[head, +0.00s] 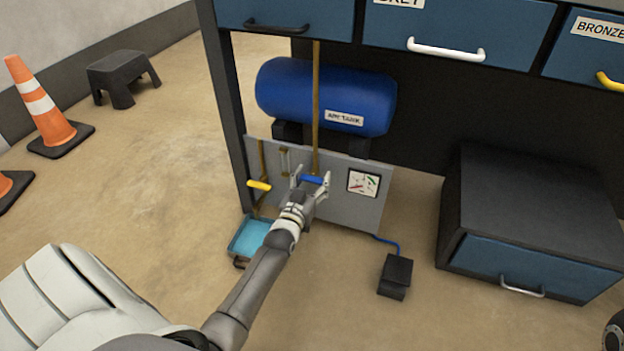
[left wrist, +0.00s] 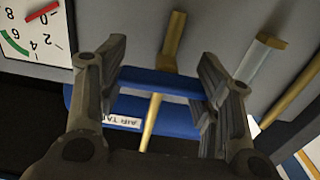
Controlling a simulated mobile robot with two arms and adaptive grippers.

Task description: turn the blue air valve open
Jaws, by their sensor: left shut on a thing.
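The blue air valve handle (head: 312,180) sits on the grey panel (head: 352,210) at the foot of a vertical brass pipe (head: 316,110). In the left wrist view the blue handle (left wrist: 160,82) lies across the gap between the fingers, about level in the picture. My left gripper (head: 311,185) is shut on the handle, one finger at each end; it also shows in the left wrist view (left wrist: 158,95). The blue air tank (head: 285,95) is above the panel. The gauge (head: 363,183) is right of the handle; its red needle shows near 0 in the left wrist view (left wrist: 30,30). My right gripper is not in view.
A yellow handle (head: 259,185) is left of the valve. A light blue tray (head: 250,235) and a black pedal (head: 396,275) lie on the floor. A black cabinet (head: 530,205) stands right. Labelled drawers (head: 470,25) overhang the tank. Cones (head: 45,110) and a stool (head: 122,72) are far left.

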